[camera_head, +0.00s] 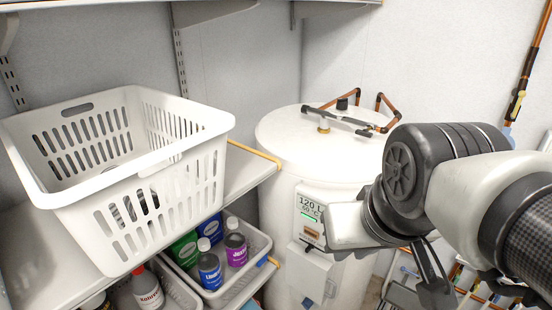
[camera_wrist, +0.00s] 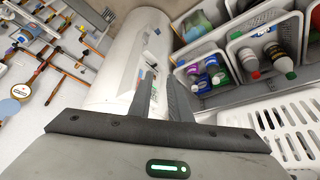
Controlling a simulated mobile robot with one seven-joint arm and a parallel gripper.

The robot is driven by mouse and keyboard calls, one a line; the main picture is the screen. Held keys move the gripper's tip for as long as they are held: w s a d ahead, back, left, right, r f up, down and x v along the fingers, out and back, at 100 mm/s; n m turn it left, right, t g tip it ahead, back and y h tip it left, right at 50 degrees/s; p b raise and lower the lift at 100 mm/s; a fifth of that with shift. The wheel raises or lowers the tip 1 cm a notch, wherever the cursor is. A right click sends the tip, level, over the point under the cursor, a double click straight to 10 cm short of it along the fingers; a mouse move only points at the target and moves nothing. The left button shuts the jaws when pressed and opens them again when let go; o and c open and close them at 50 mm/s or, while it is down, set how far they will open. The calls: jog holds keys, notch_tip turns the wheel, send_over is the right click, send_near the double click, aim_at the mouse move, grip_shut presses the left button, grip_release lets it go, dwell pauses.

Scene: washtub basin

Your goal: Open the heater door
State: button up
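The heater is a white upright tank (camera_head: 285,210) in the middle of the head view. Its front has a display panel (camera_head: 310,208) reading 120 L. Below it is a pale door (camera_head: 310,262) that looks shut, with a small grey-blue handle (camera_head: 308,302) near the bottom edge of the picture. The tank also shows in the wrist view (camera_wrist: 120,65), turned over, with its front panel partly behind my fingers. My gripper (camera_wrist: 160,73) is open with a narrow gap and nothing visible between its fingers. It points toward the heater front; its exact distance is unclear. My arm hides the heater's right side.
A white basket (camera_head: 130,215) sits on the shelf left of the heater. Below it, a bin (camera_head: 262,243) of bottles (camera_head: 236,243) stands close to the heater's left side. Copper pipes (camera_head: 395,118) rise from the heater top; more piping (camera_wrist: 45,65) lies on the other side.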

aim_at(312, 277)
jog(key=w+d+f+n+g+h+b, duration=0.1)
jog(key=w+f+n+g+h+b, duration=0.3)
jog(key=f, duration=0.8)
jog(key=w+f+n+g+h+b, duration=0.1)
jog(key=f+n+g+h+b, duration=0.35)
jog(key=f, duration=0.85)
jog(key=w+a+f+n+t+h+b, duration=0.2)
jog(key=w+f+n+t+b, duration=0.1)
jog(key=f+n+t, duration=0.4)
jog(key=w+a+f+n+t+h+b, duration=0.2)
jog(key=a+f+n+b, duration=0.15)
jog(key=f, duration=0.55)
jog(key=w+a+f+n+t+h+b, duration=0.2)
jog(key=w+f+n+t+b, duration=0.15)
jog(key=f+n+t, duration=0.35)
jog(key=w+d+g, duration=0.1)
jog(key=w+d, duration=0.4)
jog(key=d, duration=0.2)
jog(key=w+d+f+g+b, duration=0.1)
jog(key=w+d, duration=0.3)
jog(key=d, duration=0.3)
jog(key=shift+w+m+b, duration=0.3)
jog(key=shift+w, duration=0.05)
jog(key=shift+f+g, duration=0.1)
jog(key=shift+g, duration=0.15)
grip_shut()
